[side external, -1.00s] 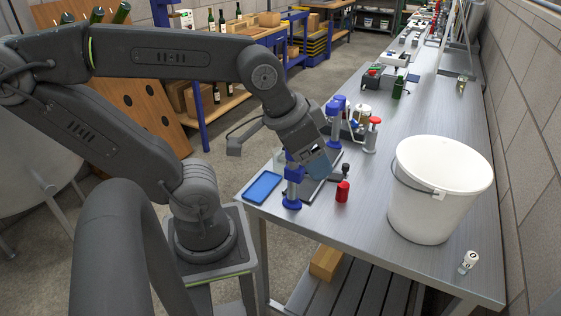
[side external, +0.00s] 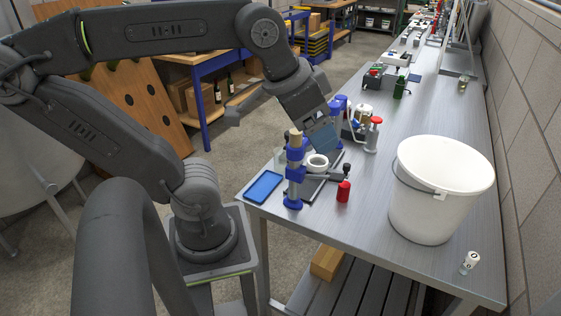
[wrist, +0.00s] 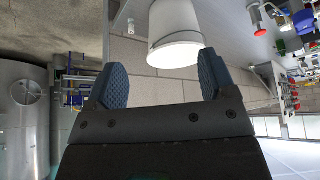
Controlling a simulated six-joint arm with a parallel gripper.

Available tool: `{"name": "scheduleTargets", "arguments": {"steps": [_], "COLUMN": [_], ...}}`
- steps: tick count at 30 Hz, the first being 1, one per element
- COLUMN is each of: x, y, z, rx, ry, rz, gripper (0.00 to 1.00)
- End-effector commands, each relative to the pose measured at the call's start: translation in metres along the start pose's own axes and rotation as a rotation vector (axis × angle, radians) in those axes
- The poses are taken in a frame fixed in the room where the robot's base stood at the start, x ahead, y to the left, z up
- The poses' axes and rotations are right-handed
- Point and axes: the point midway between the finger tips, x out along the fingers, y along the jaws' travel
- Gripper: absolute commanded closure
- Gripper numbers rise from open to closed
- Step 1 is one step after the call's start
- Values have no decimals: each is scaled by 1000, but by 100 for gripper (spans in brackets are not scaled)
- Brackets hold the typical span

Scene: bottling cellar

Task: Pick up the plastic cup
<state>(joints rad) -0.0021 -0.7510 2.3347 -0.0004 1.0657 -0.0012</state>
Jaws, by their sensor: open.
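My gripper (side external: 324,138) is open, its blue-padded fingers tilted down above the near-left part of the steel bench. In the wrist view my gripper (wrist: 160,78) has nothing between its fingers. I cannot tell surely which item is the plastic cup. A small white round piece with a dark hole (side external: 317,163) is just below my gripper, beside a blue clamp stand (side external: 294,185). A small white container with dark marks (side external: 470,262) stands at the bench's near-right edge, apart from my gripper. A small clear vessel (side external: 462,83) stands farther back on the right.
A large white bucket (side external: 432,215) stands on the bench (side external: 385,248) to the right; it also shows in the wrist view (wrist: 175,32). A red bottle (side external: 343,192), a blue tray (side external: 263,187) and a red-topped post (side external: 372,138) are near my gripper.

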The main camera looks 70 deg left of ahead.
Motion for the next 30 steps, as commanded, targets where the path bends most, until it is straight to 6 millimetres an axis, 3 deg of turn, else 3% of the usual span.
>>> {"name": "scheduleTargets", "arguments": {"steps": [8, 11, 15, 21, 30], "x": [9, 14, 19, 23, 24], "y": [-66, -102, -168, -241, -320], "z": [-47, -62, -75, -72, -48], "rx": [-342, -497, -753, -1019, -1296], "ry": [-126, -178, -255, -331, -401], "rz": [-120, -168, -237, -298, -352], "gripper": [23, 23, 23, 23, 23]}}
